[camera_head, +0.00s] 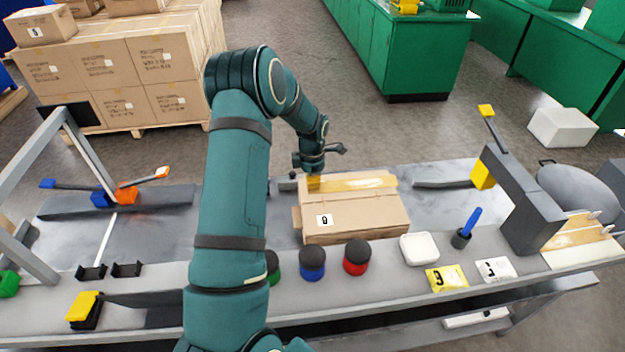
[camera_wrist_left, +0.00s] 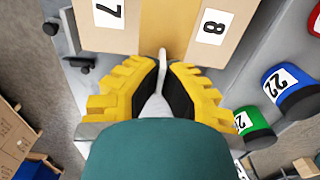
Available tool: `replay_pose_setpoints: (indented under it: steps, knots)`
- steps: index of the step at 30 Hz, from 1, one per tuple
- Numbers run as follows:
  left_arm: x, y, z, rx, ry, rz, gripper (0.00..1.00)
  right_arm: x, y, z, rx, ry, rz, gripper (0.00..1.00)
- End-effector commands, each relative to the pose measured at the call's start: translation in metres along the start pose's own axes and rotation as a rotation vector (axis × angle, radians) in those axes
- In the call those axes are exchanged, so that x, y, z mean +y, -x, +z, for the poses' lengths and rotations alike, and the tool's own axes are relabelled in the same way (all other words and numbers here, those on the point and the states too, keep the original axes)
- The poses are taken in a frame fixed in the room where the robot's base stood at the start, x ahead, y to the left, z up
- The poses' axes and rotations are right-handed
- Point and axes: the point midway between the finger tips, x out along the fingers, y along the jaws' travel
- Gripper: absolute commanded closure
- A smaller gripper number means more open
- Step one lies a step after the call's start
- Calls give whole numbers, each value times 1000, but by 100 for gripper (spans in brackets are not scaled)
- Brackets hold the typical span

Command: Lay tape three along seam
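The cardboard box (camera_head: 352,218) lies on the grey bench with a tan tape strip (camera_head: 358,184) along its top seam. In the left wrist view the strip (camera_wrist_left: 165,22) runs between labels 7 and 8, up to my fingertips. My left gripper (camera_head: 314,183) is at the left end of the box top. In its wrist view the yellow fingers (camera_wrist_left: 162,62) close in a V on a pale, narrow tab (camera_wrist_left: 156,98) in line with the strip. How far the strip is pressed down is hard to tell. More tape strips (camera_head: 575,236) with pale tabs lie at the right.
Green, blue (camera_head: 312,262) and red (camera_head: 357,257) black-topped cylinders stand in front of the box. A white block (camera_head: 419,248), a yellow card (camera_head: 446,278) and a grey stand (camera_head: 528,215) are to the right. Stacked cartons (camera_head: 130,65) stand behind left.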

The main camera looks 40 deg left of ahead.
Motion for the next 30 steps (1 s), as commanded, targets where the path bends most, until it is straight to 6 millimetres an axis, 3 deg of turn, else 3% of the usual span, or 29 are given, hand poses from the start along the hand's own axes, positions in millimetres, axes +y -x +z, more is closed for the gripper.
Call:
replay_pose_setpoints:
  steps: [30]
  knots:
    - [0,-62,0,0,0,0,100,15,-39,0,7,4,0,53]
